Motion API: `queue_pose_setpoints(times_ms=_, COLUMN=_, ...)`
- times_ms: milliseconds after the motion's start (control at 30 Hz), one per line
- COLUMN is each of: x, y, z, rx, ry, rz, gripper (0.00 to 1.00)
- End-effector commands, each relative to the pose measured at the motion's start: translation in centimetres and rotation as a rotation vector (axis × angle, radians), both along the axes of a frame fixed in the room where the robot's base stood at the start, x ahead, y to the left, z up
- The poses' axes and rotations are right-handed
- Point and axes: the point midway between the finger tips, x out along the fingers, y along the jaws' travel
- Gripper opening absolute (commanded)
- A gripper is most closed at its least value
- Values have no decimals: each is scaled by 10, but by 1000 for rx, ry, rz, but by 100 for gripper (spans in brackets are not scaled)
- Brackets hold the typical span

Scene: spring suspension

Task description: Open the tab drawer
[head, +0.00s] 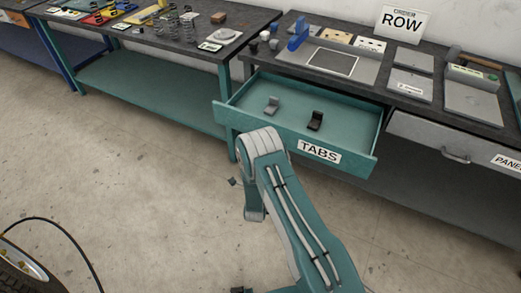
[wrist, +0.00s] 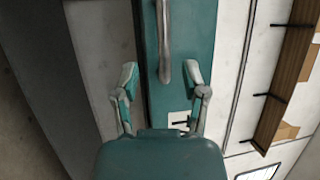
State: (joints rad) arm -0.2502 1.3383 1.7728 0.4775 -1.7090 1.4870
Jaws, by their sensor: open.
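The teal tab drawer (head: 364,146), with a white TABS label (head: 319,151), stands pulled out from under the right-hand bench in the head view. One grey tab (head: 272,105) and one black tab (head: 315,121) lie inside it. The wrist view shows its teal front (wrist: 200,35) and metal handle (wrist: 163,35). My gripper (wrist: 161,74) is open, with its fingertips on either side of the handle's lower end in that view. No finger visibly grips the handle. In the head view my arm hides the handle and most of the gripper.
A grey PANELS drawer (head: 440,143) is shut to the right. The bench top (head: 285,63) above carries trays, an ORDER ROW sign (head: 402,24) and parts. Another bench (head: 150,48) with springs stands left. Open floor (head: 110,180) lies in front; a wheel (head: 22,275) is at lower left.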

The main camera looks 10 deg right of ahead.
Motion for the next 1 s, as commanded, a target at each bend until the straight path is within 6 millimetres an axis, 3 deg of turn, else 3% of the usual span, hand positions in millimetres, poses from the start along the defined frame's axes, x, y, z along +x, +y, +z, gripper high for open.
queue_pose_setpoints(times_ms=100, x=-23, y=6, z=-6, rx=-1, ry=6, rz=2, gripper=57)
queue_pose_setpoints(times_ms=333, x=-46, y=10, z=-10, rx=0, ry=4, rz=0, gripper=57)
queue_pose_setpoints(times_ms=867, x=-47, y=10, z=-10, rx=0, ry=3, rz=-1, gripper=57)
queue_pose_setpoints(times_ms=1000, x=-37, y=11, z=3, rx=-5, ry=25, rz=-3, gripper=57)
